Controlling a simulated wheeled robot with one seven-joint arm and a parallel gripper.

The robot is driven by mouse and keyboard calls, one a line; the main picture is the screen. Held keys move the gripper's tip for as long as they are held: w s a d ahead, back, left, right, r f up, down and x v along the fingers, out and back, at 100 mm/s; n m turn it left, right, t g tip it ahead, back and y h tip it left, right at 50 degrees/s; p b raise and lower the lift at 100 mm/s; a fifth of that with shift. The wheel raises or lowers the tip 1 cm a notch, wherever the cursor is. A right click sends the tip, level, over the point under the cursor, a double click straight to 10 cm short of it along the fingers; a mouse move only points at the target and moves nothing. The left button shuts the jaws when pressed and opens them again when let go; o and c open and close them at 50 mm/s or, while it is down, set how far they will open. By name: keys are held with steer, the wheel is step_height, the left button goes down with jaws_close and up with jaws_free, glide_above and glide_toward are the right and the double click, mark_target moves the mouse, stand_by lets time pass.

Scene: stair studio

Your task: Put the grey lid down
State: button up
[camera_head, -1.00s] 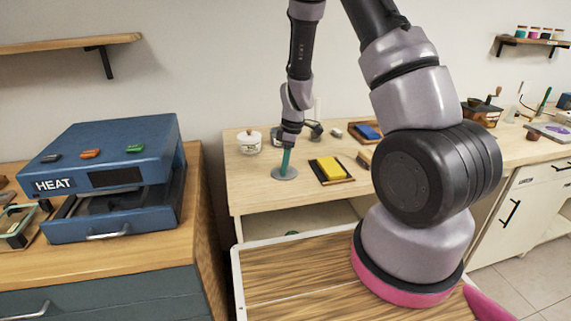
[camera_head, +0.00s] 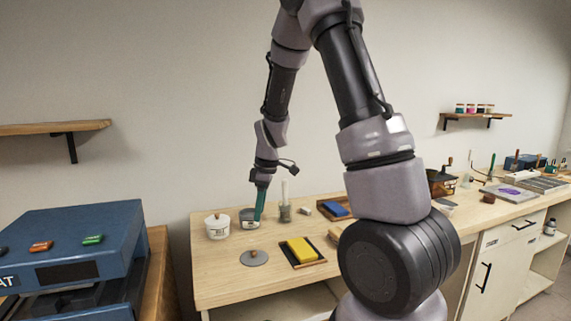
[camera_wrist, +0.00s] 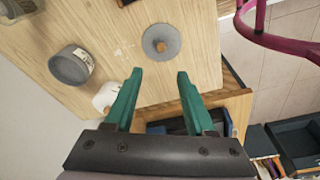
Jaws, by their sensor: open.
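The grey lid (camera_head: 257,261), a round disc with a small brown knob, lies flat on the light wooden table near its front left. It also shows in the wrist view (camera_wrist: 150,47), knob upward, beyond my fingertips. My gripper (camera_head: 259,218) has green fingers and is raised, apart from the lid, toward the back of the table. In the wrist view my gripper (camera_wrist: 158,74) has its fingers spread with nothing between them.
A white jar (camera_head: 217,227) stands left of my gripper. A yellow block on a dark tray (camera_head: 307,263) lies right of the lid. Bare table lies around the lid.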

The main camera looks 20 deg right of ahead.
steer(key=s+d+r+m+t, duration=0.15)
steer(key=s+r+m, duration=0.3)
steer(key=r, duration=0.65)
steer(key=s+d+r+m+t, duration=0.2)
steer(key=s+r+m+t, duration=0.2)
steer(key=s+r+m, duration=0.8)
steer(key=s+r, duration=0.2)
steer(key=s, duration=0.2)
steer(key=shift+s+d+r+t, duration=0.15)
steer(key=shift+s+r+t, duration=0.05)
steer(key=shift+s+t, duration=0.2)
